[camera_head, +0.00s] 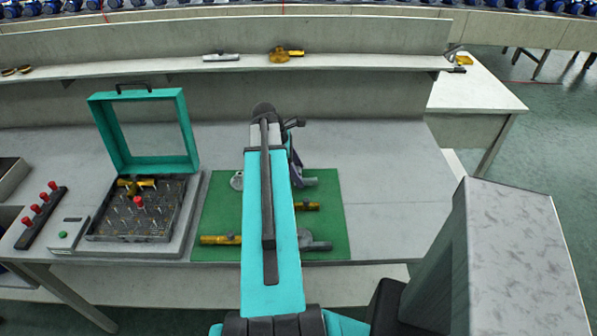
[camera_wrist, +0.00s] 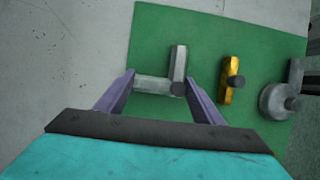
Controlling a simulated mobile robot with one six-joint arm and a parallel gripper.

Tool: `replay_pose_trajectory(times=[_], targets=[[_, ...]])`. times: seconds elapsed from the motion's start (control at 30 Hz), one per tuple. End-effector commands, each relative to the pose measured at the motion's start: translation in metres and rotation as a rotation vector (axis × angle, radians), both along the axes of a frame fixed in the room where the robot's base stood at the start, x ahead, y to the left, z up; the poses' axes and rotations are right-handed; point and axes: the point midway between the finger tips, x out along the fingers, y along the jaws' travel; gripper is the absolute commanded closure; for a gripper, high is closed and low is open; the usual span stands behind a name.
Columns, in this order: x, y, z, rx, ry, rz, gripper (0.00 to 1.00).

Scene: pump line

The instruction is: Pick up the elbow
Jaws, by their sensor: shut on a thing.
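The grey L-shaped elbow (camera_wrist: 152,84) is between the two purple fingers of my gripper (camera_wrist: 161,88) in the wrist view. The fingers press on it from both sides, and one leg of it points away from my gripper. In the head view my gripper (camera_head: 297,172) is over the upper right of the green mat (camera_head: 342,222), with the elbow (camera_head: 310,181) showing partly beside it. My arm hides much of the mat. I cannot tell whether the elbow touches the mat or is just above it.
A brass fitting (camera_wrist: 229,80) and a grey round fitting (camera_wrist: 274,101) lie close by on the mat. Another brass piece (camera_head: 220,240) lies at its lower left. A pegged tray (camera_head: 110,222) with a teal frame stands left. The table right of the mat is clear.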

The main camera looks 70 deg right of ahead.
Motion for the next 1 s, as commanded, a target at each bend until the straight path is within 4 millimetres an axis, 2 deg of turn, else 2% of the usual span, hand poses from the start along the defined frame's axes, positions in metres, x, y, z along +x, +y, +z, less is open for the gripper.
replay_pose_trajectory(times=[0.27,0.57,1.0], targets=[[0.000,-0.001,0.023,-0.002,-0.001,-0.001,0.64],[0.008,0.041,0.025,-0.001,0.000,0.001,0.64],[0.024,0.111,0.028,-0.003,-0.001,0.001,0.64]])
